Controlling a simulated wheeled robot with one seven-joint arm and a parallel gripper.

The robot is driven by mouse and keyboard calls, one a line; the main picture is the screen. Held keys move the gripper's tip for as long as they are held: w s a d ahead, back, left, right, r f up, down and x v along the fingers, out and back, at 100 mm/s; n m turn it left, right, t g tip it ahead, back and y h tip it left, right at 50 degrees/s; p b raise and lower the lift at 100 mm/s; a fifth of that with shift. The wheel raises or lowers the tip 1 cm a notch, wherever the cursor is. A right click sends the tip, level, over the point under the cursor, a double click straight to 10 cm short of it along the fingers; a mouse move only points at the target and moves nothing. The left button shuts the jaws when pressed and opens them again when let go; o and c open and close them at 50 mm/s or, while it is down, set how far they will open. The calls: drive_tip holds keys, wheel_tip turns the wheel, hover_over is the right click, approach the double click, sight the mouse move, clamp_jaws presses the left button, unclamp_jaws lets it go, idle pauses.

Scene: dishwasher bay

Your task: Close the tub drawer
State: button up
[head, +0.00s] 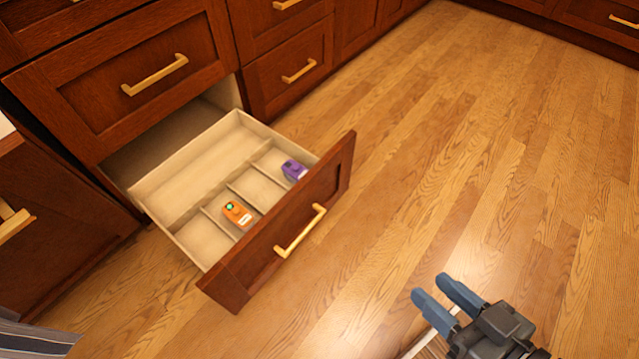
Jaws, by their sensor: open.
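The pulled-out drawer (285,240) stands far open from the lower part of the dark red-brown cabinet. Its front panel carries a brass bar handle (300,231). The pale interior has a long rear section and several small front compartments. An orange item (237,213) lies in one compartment and a purple item (294,170) in another, further right. My gripper (437,293) with blue fingers is at the lower right, above the floor, to the right of and apart from the drawer front. Its fingers are parted and nothing shows between them.
A shut drawer (140,90) with a brass handle sits directly above the open one. More shut cabinet fronts (290,70) run to the right. A cabinet (50,220) stands at the left. The wood floor (450,150) is clear on the right.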

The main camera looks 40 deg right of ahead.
drive_tip(key=w+f+m+p, duration=0.1)
drive_tip(key=w+f, duration=0.1)
drive_tip(key=w+d+f+m+g, duration=0.1)
drive_tip(key=w+f+m, duration=0.1)
drive_tip(key=w+d+f+m+g+p, duration=0.1)
drive_tip(key=w+f, duration=0.1)
drive_tip(key=f, duration=0.1)
drive_tip(key=shift+w+d+m+p, duration=0.15)
drive_tip(key=shift+d+m+p, duration=0.05)
drive_tip(key=shift+m+p, duration=0.15)
drive_tip(key=c, duration=0.5)
drive_tip(key=w+f, duration=0.1)
drive_tip(key=w+d+f+m+p, duration=0.1)
drive_tip(key=w, duration=0.1)
drive_tip(key=w+m+g, duration=0.1)
drive_tip(key=shift+w+d+f+p, duration=0.2)
drive_tip(key=shift+d+f+p, duration=0.05)
drive_tip(key=shift+f+p, duration=0.15)
clamp_jaws()
drive_tip(key=m+g+y, duration=0.1)
drive_tip(key=m+y, duration=0.3)
drive_tip(key=m, duration=0.1)
approach(317, 179)
drive_tip(key=shift+x, duration=2.9)
